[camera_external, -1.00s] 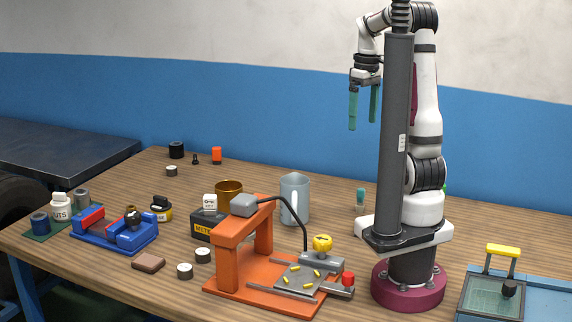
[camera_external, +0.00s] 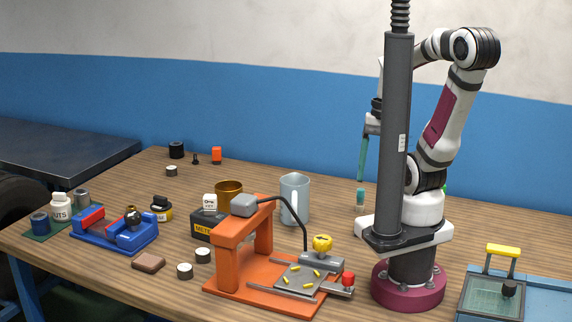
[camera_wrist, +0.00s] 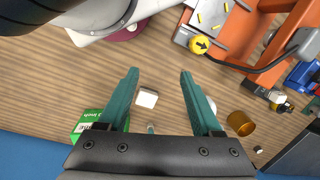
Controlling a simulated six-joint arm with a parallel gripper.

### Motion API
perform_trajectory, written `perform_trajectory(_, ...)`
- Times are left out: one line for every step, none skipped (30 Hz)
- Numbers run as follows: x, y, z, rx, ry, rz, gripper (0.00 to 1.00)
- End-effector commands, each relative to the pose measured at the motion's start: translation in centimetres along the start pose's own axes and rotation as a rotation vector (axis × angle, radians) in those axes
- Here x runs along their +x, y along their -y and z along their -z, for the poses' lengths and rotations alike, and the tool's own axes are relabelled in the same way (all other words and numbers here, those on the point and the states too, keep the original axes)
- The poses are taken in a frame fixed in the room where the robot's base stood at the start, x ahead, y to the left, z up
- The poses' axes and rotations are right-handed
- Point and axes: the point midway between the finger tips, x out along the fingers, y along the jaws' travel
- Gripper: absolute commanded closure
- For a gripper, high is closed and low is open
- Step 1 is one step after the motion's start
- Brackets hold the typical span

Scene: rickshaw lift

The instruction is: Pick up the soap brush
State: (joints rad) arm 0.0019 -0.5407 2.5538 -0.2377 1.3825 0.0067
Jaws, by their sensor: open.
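I cannot single out a soap brush with certainty. A small upright item with a teal top and pale lower part (camera_external: 360,197) stands on the table between the grey mug and my arm's base; it is too small to identify. My gripper (camera_external: 363,179) hangs above the table behind the dark column, which hides part of it. In the wrist view, my gripper (camera_wrist: 159,72) is open, with two teal fingers wide apart and nothing between them. A small whitish block (camera_wrist: 147,97) and a small grey item (camera_wrist: 150,127) show below, between the fingers.
A grey mug (camera_external: 294,200), a gold cup (camera_external: 228,188) and an orange press (camera_external: 255,245) stand left of my base. A blue vise (camera_external: 115,230) is farther left. A blue tray with a yellow handle (camera_external: 503,250) is at right. A green box (camera_wrist: 88,125) shows in the wrist view.

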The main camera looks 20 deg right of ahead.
Motion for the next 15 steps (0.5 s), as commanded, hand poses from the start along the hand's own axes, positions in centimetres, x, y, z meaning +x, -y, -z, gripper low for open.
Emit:
perform_trajectory(0.2, -0.5, 0.4, -0.042, 0.02, -0.049, 0.34)
perform_trajectory(0.4, -1.0, 0.8, -0.086, 0.039, -0.101, 0.34)
perform_trajectory(0.8, -1.9, 1.8, -0.172, 0.071, -0.195, 0.34)
perform_trajectory(1.0, -2.6, 2.8, -0.254, 0.1, -0.28, 0.34)
perform_trajectory(1.3, -3.3, 4.0, -0.347, 0.133, -0.373, 0.34)
perform_trajectory(1.7, -4.1, 5.9, -0.486, 0.18, -0.505, 0.34)
perform_trajectory(2.0, -4.5, 7.5, -0.594, 0.216, -0.604, 0.34)
perform_trajectory(2.5, -4.7, 9.2, -0.707, 0.253, -0.702, 0.34)
perform_trajectory(3.2, -4.6, 11.6, -0.863, 0.305, -0.833, 0.34)
perform_trajectory(3.9, -4.3, 13.5, -0.983, 0.344, -0.931, 0.34)
perform_trajectory(4.7, -3.7, 15.3, -1.104, 0.383, -1.027, 0.34)
perform_trajectory(6.0, -2.7, 17.6, -1.258, 0.434, -1.148, 0.34)
perform_trajectory(7.1, -1.8, 19.1, -1.369, 0.469, -1.231, 0.34)
perform_trajectory(8.3, -0.8, 20.4, -1.473, 0.501, -1.309, 0.34)
perform_trajectory(9.9, 0.5, 21.8, -1.597, 0.539, -1.401, 0.34)
